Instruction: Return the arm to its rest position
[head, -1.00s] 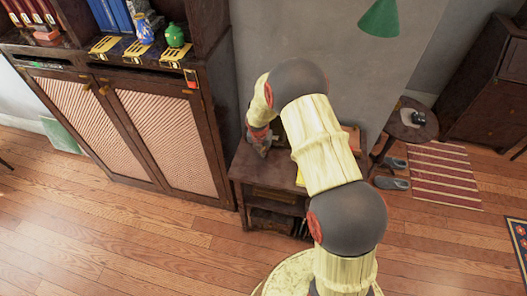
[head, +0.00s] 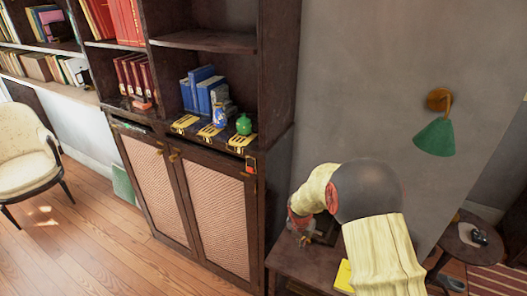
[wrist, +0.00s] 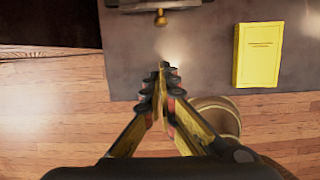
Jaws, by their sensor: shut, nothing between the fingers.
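My gripper (head: 305,238) is over the left part of a small dark desk (head: 289,262) in the head view, at the end of my pale, bent arm. In the wrist view my gripper (wrist: 163,67) has its fingertips together with nothing between them. It points toward the desk's grey top (wrist: 205,40), left of a yellow book (wrist: 258,55). My arm hides much of the desk in the head view.
A tall dark cabinet (head: 216,215) stands left of the desk. A green wall lamp (head: 435,137) hangs at right. Wooden floor (head: 110,240) is clear at lower left.

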